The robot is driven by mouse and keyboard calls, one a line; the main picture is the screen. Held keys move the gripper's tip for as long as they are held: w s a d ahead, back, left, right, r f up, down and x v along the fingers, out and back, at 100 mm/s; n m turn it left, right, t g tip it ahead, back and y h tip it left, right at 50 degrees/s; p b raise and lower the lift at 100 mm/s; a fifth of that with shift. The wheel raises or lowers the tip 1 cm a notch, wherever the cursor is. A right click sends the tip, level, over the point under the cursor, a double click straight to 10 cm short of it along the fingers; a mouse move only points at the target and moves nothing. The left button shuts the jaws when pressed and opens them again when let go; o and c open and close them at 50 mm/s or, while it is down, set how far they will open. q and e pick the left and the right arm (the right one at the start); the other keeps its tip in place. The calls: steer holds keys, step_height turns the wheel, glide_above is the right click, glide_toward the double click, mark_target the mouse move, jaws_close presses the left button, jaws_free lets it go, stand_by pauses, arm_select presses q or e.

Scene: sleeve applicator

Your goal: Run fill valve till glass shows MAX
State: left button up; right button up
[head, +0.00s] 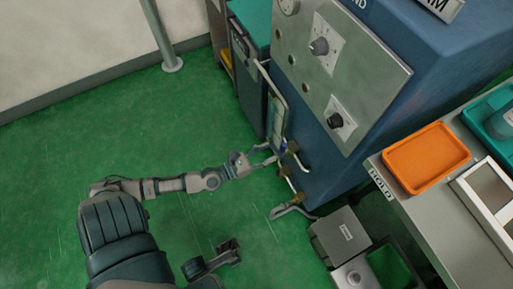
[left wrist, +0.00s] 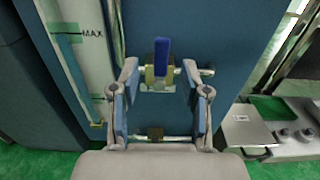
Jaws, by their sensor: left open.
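The fill valve (left wrist: 160,76) has a brass body and a blue lever (left wrist: 162,52), which stands upright in the left wrist view, crosswise to its pipe. In the head view the valve (head: 284,147) is small, low on the blue machine. My left gripper (head: 267,155) is open; in the left wrist view its fingers (left wrist: 163,88) stand either side of the valve, and I cannot tell whether they touch it. The sight glass (left wrist: 78,75) is left of the valve, with a green band by the MAX mark (left wrist: 92,34). A blue column in it seems to reach about that band.
Pipes (head: 292,207) stick out at the machine's foot. A grey box (head: 341,235) stands on the right, below a bench with an orange tray (head: 426,157). The green floor (head: 110,140) at left is clear.

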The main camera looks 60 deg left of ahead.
arm_select(q)
steer(key=s, duration=0.5)
steer(key=shift+a, duration=0.2)
